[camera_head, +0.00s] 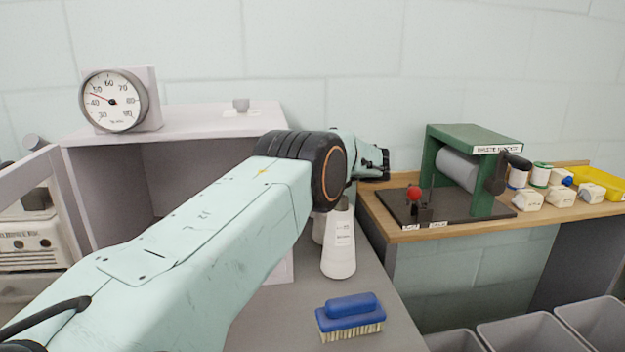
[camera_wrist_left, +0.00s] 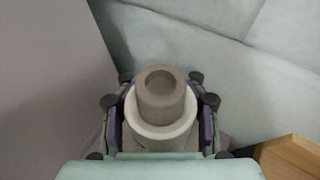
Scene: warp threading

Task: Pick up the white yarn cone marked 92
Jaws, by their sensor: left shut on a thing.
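My left gripper (camera_head: 376,165) is at the far end of my left arm, in front of the wall and above the gap between the grey and wooden benches. In the left wrist view, my left gripper (camera_wrist_left: 160,120) is shut around a white yarn cone (camera_wrist_left: 160,132) with a grey-brown tube end facing the camera. In the head view I cannot make out the held cone, and no number on it is readable. A white cone with a label (camera_head: 338,250) stands upright on the grey bench below my wrist, its top hidden. Another pale cone is partly hidden behind it.
A blue brush (camera_head: 350,317) lies on the grey bench (camera_head: 270,325). A dial gauge (camera_head: 113,100) sits on a grey cabinet at left. A green-framed device (camera_head: 475,140) stands on the wooden bench (camera_head: 405,236), with spools and a yellow tray (camera_head: 600,183). Grey bins (camera_head: 530,335) are below.

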